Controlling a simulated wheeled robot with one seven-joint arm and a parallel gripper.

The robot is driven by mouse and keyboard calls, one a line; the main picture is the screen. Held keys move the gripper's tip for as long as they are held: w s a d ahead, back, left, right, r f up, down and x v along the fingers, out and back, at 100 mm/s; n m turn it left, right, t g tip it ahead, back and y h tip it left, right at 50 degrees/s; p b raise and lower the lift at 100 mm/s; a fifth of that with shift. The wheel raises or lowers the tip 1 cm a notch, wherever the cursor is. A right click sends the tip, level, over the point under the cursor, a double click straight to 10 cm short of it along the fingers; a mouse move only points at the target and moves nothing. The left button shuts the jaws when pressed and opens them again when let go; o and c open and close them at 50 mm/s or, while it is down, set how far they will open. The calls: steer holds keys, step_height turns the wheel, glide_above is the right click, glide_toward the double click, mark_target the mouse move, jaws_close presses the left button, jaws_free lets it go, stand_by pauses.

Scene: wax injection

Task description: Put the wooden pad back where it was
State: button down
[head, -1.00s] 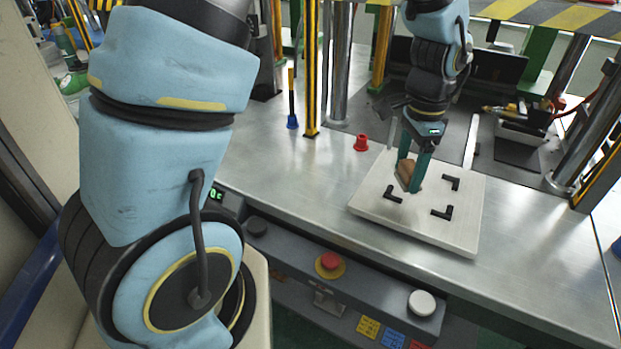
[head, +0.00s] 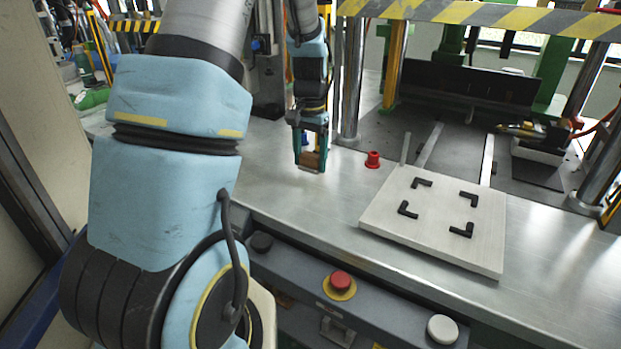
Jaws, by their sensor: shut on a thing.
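My gripper (head: 310,165) is shut on the wooden pad (head: 311,160), a small brown block between its two green-edged fingers. It points down over the metal table, left of the red cup-like part. The pad is partly hidden by the fingers, and I cannot tell whether it touches the table. A pale square board (head: 437,221) with black corner brackets (head: 408,209) lies on the table to the right. The space between the brackets is empty.
The red part (head: 373,160) stands between my gripper and the board. A steel post (head: 349,80) rises just behind my gripper. Buttons, including a red one (head: 340,281), line the table's front panel. The metal table (head: 290,205) is clear in front of my gripper.

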mark_target(310, 189)
steer(key=shift+f+p, duration=0.5)
steer(key=shift+f, duration=2.2)
steer(key=shift+f, duration=0.2)
jaws_free()
steer(key=shift+r, duration=0.1)
